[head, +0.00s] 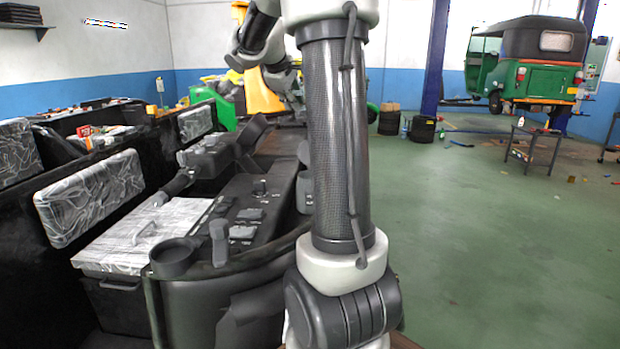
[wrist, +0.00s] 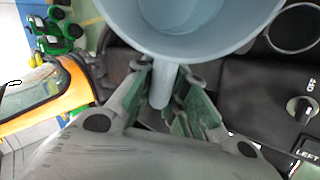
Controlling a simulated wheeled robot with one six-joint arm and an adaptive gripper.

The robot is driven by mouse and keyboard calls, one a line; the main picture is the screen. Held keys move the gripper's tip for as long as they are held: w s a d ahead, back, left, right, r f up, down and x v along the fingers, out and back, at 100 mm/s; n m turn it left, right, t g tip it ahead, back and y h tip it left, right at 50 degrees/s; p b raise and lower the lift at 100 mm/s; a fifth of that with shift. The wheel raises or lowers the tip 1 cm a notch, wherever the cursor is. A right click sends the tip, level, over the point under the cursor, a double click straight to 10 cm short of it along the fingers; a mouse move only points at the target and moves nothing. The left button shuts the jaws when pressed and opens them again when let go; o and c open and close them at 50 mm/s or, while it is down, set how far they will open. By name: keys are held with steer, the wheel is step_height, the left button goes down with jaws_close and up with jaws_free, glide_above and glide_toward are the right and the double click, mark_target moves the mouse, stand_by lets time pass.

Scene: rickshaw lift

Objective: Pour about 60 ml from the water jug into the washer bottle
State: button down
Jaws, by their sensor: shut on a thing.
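The water jug (wrist: 190,45) is a pale blue-grey round vessel at the top of the wrist view, its upper part cut off by the frame. I look into its open mouth; a paler round patch shows inside, and I cannot tell the water level. My gripper (wrist: 166,92) is shut on the jug's handle, with a finger on each side, below the rim. In the head view my arm rises through the middle, and I cannot make out the gripper or the jug. I cannot identify the washer bottle in either view.
A dark console (head: 255,215) with levers and a round holder (head: 175,257) stands left of my arm. The wrist view shows a control panel (wrist: 250,95) with a knob (wrist: 300,108). A green rickshaw (head: 535,68) and a small table (head: 533,140) stand right.

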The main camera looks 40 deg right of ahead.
steer(key=shift+s+f+h, duration=0.15)
steer(key=shift+f+h, duration=0.15)
steer(key=shift+f, duration=0.1)
steer(key=t+h, duration=0.1)
steer(key=f+t+h, duration=0.1)
steer(key=h, duration=0.1)
steer(key=shift+a, duration=0.1)
steer(key=shift+a+f+t+h+b, duration=0.2)
steer(key=shift+t+h+b, duration=0.15)
steer(key=shift+h, duration=0.45)
steer(key=shift+a+r, duration=0.1)
stand_by(0.4)
